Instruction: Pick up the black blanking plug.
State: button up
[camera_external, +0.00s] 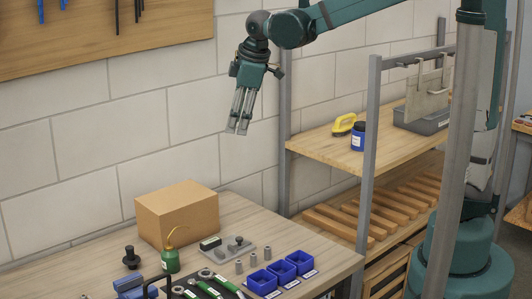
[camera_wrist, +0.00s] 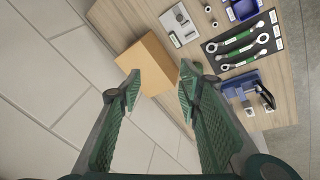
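A small black knobbed piece (camera_external: 131,257), which looks like the black blanking plug, stands upright on the wooden workbench (camera_external: 330,258) at the lower left of the external view, left of a green oil can (camera_external: 170,261). I cannot make it out in the wrist view. My gripper (camera_external: 237,133) hangs high above the bench near the wall, pointing down, well apart from the plug. In the wrist view my gripper (camera_wrist: 160,85) has its fingers spread with nothing between them.
A cardboard box (camera_external: 178,213) stands behind the plug and oil can. Blue bins (camera_external: 283,270), a grey plate with fittings (camera_external: 229,247), green-handled wrenches (camera_wrist: 240,38) and a blue vise-like tool (camera_wrist: 238,92) crowd the bench. A shelf rack (camera_external: 368,150) stands right.

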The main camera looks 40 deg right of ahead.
jog(key=w+a+f+n, duration=0.3)
jog(key=w+a+f, duration=0.2)
jog(key=w+a, duration=0.25)
jog(key=n+g+h+b, duration=0.2)
jog(key=n+g+b, duration=0.1)
jog(key=n, duration=0.6)
send_over(129, 247)
jog(key=f, duration=2.5)
jog(key=shift+s, duration=0.25)
jog(key=shift+a+f, duration=0.25)
jog(key=shift+d+f+p, duration=0.1)
jog(key=shift+f+p, duration=0.3)
jog(key=shift+f, duration=0.85)
jog(key=shift+f, duration=0.15)
jog(key=shift+w+d+f+p, duration=0.15)
jog(key=shift+f+p, duration=0.45)
jog(key=shift+f, duration=1.85)
